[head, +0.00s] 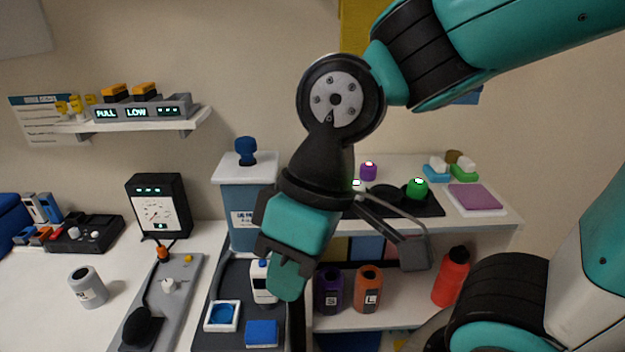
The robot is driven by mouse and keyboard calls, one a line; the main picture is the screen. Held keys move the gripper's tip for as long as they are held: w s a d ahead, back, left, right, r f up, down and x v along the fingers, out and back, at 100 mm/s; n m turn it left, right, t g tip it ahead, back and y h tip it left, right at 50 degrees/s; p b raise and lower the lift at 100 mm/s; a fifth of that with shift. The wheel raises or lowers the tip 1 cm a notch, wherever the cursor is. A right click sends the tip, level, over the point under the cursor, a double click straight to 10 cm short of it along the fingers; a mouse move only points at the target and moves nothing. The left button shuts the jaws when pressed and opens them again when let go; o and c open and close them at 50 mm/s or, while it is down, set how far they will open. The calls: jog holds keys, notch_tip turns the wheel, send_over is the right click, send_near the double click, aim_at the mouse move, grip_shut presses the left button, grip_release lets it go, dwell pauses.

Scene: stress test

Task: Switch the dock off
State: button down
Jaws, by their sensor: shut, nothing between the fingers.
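A grey dock (160,110) sits on the small wall shelf at the upper left. Its front has lit displays: one reads FULL, one reads LOW and one shows only dashes. Two yellow-and-black packs (131,92) sit in its top, above the FULL and LOW displays. I cannot make out a switch on it. My gripper (287,282) hangs at the picture's centre, pointing down in front of the bench. It is shut and empty, well right of the dock and lower in the picture. My wrist hides part of the bench behind it.
The wall shelf (190,126) also holds small yellow pieces. Below stand a black gauge box (159,205), a grey panel with a black knob, and a grey cup (88,286). A blue bin (245,190) stands between dock and gripper. Bottles stand on the right shelf.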

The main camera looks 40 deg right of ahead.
jog(key=w+d+r+n+h+p, duration=0.1)
jog(key=w+d+r+n+h, duration=0.1)
jog(key=w+d, duration=0.8)
jog(key=w+d+r+n+t+h, duration=0.1)
jog(key=w+d+r, duration=0.4)
jog(key=w+d, duration=0.6)
jog(key=shift+d+n+h+p, duration=0.2)
jog(key=shift+n+h+p, duration=0.15)
jog(key=shift+n+h, duration=0.45)
jog(key=f+p, duration=0.1)
jog(key=f, duration=0.3)
jog(key=w+f+p, duration=0.1)
jog(key=f, duration=0.4)
jog(key=f+p, duration=0.1)
jog(key=f, duration=0.3)
jog(key=shift+w+d+f, duration=0.2)
jog(key=shift+d+f, duration=0.15)
jog(key=shift+d, duration=0.05)
